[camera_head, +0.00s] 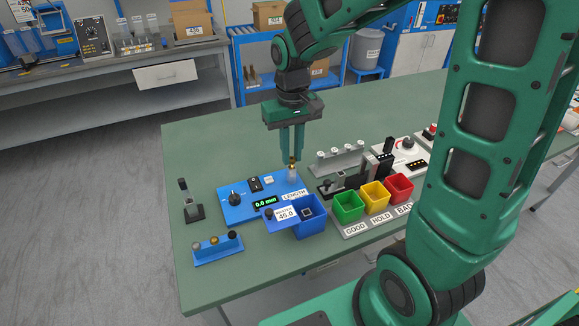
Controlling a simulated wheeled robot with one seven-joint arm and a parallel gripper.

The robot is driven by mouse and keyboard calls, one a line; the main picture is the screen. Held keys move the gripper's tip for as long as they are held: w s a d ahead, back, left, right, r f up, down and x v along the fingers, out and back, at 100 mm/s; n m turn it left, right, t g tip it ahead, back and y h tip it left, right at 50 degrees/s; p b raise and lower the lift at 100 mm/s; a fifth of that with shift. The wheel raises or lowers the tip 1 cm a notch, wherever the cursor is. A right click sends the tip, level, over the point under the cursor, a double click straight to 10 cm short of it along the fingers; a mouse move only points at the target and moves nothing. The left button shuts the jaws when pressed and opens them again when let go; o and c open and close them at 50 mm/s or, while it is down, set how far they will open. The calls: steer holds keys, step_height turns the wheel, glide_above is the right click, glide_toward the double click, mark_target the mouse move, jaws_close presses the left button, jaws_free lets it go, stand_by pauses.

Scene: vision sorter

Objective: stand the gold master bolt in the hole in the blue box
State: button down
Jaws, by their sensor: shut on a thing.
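My gripper (291,157) points straight down over the back right part of the blue box (236,212). Its green fingers are shut on the gold bolt (291,166), of which only a small part shows below the fingertips. A pale grey, upright piece (293,176) stands on the box just under the bolt. I cannot tell whether the bolt touches it or has entered a hole, and no hole is clearly visible. The blue box carries a black dial, a switch, a LENGTH label (295,194) and a green display reading 0.0 mm (265,201).
A blue bin (312,228) with a MASTER 45.0 card (286,214) stands in front. Green (348,207), yellow (376,198) and red (399,188) bins stand to the right. A small blue rack (218,252) sits front left. The green table (225,150) is clear behind.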

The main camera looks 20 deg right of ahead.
mark_target(292, 158)
steer(key=shift+r, duration=2.55)
